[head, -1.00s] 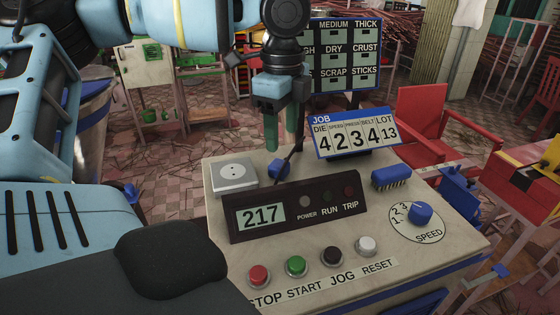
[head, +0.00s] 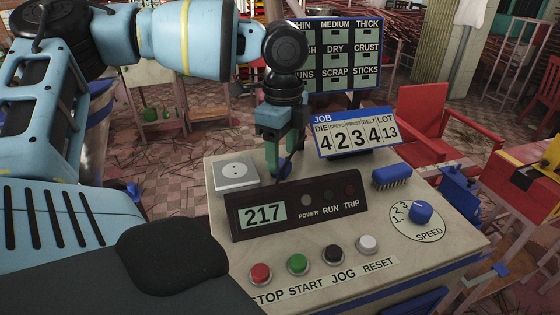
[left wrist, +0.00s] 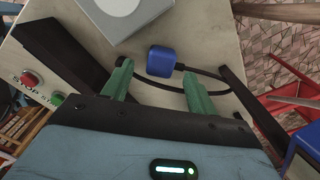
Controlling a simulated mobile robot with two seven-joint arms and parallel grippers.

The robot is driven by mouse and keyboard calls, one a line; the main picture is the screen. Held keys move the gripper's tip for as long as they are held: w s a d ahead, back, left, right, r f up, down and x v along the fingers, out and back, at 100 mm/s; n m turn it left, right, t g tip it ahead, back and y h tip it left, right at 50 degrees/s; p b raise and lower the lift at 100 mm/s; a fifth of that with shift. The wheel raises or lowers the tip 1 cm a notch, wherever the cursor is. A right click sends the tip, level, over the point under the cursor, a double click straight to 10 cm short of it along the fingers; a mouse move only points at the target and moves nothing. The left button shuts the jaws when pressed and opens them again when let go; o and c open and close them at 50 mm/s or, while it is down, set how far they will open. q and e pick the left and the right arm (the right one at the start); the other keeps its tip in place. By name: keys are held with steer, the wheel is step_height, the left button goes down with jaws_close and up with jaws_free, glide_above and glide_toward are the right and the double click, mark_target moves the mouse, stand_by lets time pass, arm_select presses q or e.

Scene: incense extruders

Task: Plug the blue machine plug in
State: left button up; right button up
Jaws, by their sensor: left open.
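The blue plug (head: 281,170) lies on the beige console top, behind the dark display panel and partly hidden by my gripper. In the left wrist view the plug (left wrist: 160,61) shows whole, with a black cable (left wrist: 215,76) running from it. My left gripper (head: 286,162) points down over the plug, open and empty. In the left wrist view its green fingers stand on either side of the plug's near end, with gaps. The grey socket box (head: 236,177) with a round white outlet (head: 234,169) sits left of the plug, with nothing in it. My right gripper is out of view.
The dark panel (head: 325,212) reading 217 stands just in front of the plug. A JOB sign (head: 352,133) stands close behind right, and a blue brush-like block (head: 391,177) lies right. Buttons and a speed knob (head: 420,212) are nearer the front.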

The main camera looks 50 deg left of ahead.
mark_target(282, 162)
arm_select(q)
steer(key=shift+f, duration=1.35)
steer(key=c, duration=1)
step_height(282, 162, up, 10)
steer(key=shift+r, duration=0.1)
